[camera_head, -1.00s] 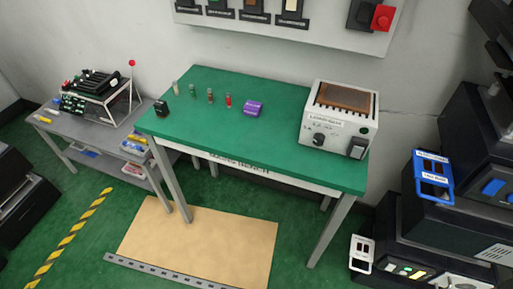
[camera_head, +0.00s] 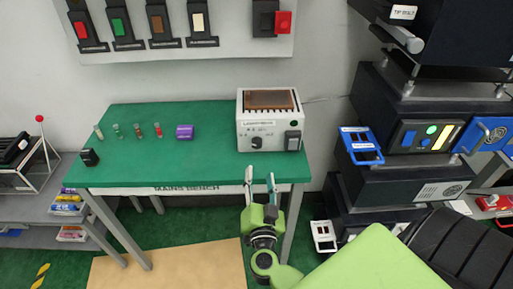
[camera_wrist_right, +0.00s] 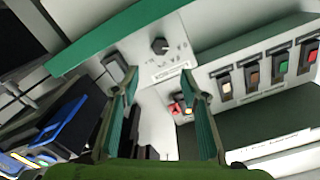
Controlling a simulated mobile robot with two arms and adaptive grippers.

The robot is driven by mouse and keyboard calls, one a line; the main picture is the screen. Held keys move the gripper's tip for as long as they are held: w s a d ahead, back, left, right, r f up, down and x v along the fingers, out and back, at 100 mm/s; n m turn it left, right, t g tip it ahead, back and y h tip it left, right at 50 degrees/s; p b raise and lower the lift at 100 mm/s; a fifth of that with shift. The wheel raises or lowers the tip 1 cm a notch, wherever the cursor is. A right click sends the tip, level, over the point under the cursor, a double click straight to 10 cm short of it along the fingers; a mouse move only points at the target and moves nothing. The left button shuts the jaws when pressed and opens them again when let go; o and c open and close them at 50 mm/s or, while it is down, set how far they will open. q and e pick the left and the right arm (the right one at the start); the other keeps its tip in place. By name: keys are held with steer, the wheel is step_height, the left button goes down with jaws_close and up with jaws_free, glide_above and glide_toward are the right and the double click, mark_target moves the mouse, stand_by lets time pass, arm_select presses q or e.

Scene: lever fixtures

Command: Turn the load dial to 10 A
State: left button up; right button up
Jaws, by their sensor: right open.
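The white load box (camera_head: 244,128) stands on the right end of the green bench, with a brown grille on top. Its black load dial (camera_head: 256,142) is on the left of the front face, and the dial also shows in the right wrist view (camera_wrist_right: 160,46). The marks around the dial are too small to read. My right gripper (camera_head: 260,178) is open and empty, in front of the bench's front edge, below the dial in the picture and apart from it. In the wrist view the dial shows beyond the gap between its fingers (camera_wrist_right: 163,90). My left gripper is not in view.
A black rocker switch (camera_head: 292,140) sits right of the dial. A wall panel (camera_head: 230,45) hangs behind. Dark machines with a blue handle (camera_head: 360,145) stand right.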

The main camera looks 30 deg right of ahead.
mark_target(258, 145)
steer(key=p+x, duration=0.1)
steer(key=x, duration=1.2)
steer(key=shift+w, duration=0.1)
steer(key=c, duration=1.1)
